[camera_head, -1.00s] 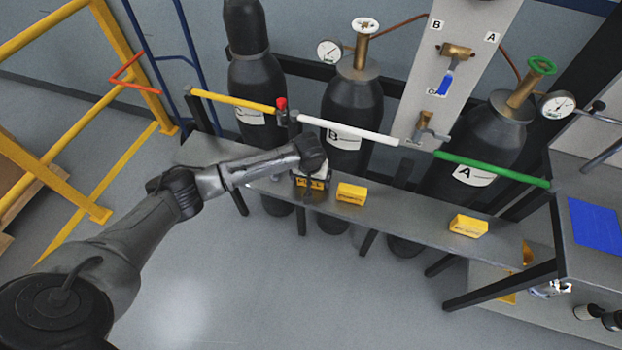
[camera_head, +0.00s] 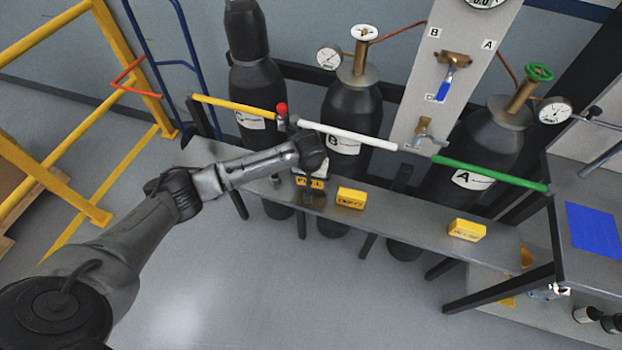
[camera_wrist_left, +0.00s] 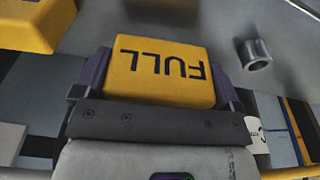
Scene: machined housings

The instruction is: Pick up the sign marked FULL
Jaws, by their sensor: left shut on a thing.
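The yellow sign marked FULL (camera_wrist_left: 160,78) sits between the two fingers of my left gripper (camera_wrist_left: 158,85) in the left wrist view, its lettering upside down there. In the head view the FULL sign (camera_head: 311,182) shows below my left gripper (camera_head: 308,183), over the narrow grey shelf (camera_head: 395,212), partly covered by the wrist. The fingers are shut on its sides. I cannot tell for sure whether its underside clears the shelf. My right gripper is in none of the views.
Two more yellow signs, one in the middle (camera_head: 351,197) and one at the right (camera_head: 467,230), stand on the shelf. Black cylinders (camera_head: 350,105) stand behind it, with yellow, white and green bars (camera_head: 490,172) before them. A metal cup-like part (camera_wrist_left: 254,54) is near the held sign.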

